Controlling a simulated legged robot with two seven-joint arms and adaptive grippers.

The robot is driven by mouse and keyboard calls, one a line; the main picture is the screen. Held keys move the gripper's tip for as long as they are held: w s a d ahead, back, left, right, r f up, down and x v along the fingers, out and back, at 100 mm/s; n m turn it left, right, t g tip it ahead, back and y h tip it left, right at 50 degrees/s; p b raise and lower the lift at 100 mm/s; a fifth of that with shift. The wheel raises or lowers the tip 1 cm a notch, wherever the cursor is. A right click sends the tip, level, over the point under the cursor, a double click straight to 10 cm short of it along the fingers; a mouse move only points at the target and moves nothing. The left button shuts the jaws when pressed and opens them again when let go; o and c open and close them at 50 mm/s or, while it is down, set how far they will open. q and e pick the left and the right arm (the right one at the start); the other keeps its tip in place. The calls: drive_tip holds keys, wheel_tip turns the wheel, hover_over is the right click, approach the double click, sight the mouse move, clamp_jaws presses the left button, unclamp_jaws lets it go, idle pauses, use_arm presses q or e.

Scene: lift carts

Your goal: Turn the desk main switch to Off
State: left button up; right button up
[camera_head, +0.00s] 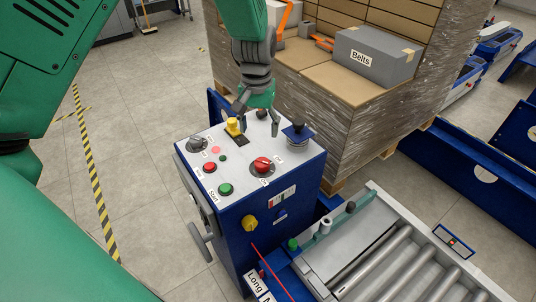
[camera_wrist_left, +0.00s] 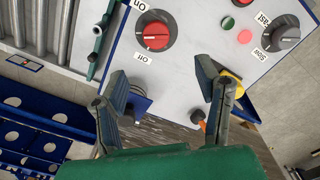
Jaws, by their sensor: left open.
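The desk (camera_head: 245,150) is a blue cabinet with a pale sloped control top. The main switch (camera_head: 262,165) is a round red rotary knob on a dark base, with small labels on two opposite sides. It is large at the top of the left wrist view (camera_wrist_left: 155,37). Its exact setting is hard to read. My left gripper (camera_head: 258,118) is open and empty above the far part of the panel, beyond the switch and apart from it. Its two fingers (camera_wrist_left: 163,92) show in the left wrist view, pointing toward the panel. My right gripper is not in view.
A yellow knob (camera_head: 233,127) and a dark blue control (camera_head: 298,132) flank my gripper. A red button (camera_head: 210,168), green button (camera_head: 225,189) and speed dial (camera_head: 197,144) lie left. A wrapped pallet (camera_head: 375,115) stands behind; a roller conveyor (camera_head: 390,255) is at front right.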

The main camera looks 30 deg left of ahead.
use_arm(q)
hover_over(262, 163)
drive_tip(key=a, duration=0.2)
wheel_tip(262, 163, down, 6)
drive_tip(key=shift+r, duration=0.2)
drive_tip(key=d+f, duration=0.2)
drive_tip(key=f, duration=0.1)
drive_tip(key=d+f, duration=0.1)
drive_tip(key=f, duration=0.1)
drive_tip(key=shift+w+d+f, duration=0.1)
drive_tip(key=shift+w+d, duration=0.05)
drive_tip(key=shift+w, duration=0.1)
drive_tip(key=shift+s+f, duration=0.15)
drive_tip(key=shift+f, duration=0.1)
drive_tip(key=shift+a+f, duration=0.45)
drive_tip(key=shift+a, duration=0.2)
drive_tip(key=shift+a+f, duration=0.4)
drive_tip(key=shift+a, duration=0.4)
drive_tip(key=shift+c, duration=0.6)
drive_tip(key=shift+d, duration=0.25)
drive_tip(key=c, duration=0.7)
drive_tip(key=shift+d+r, duration=0.25)
drive_tip(key=shift+d, duration=0.55)
drive_tip(key=c, duration=0.3)
drive_tip(key=shift+a+f, duration=0.15)
drive_tip(key=shift+a, duration=0.3)
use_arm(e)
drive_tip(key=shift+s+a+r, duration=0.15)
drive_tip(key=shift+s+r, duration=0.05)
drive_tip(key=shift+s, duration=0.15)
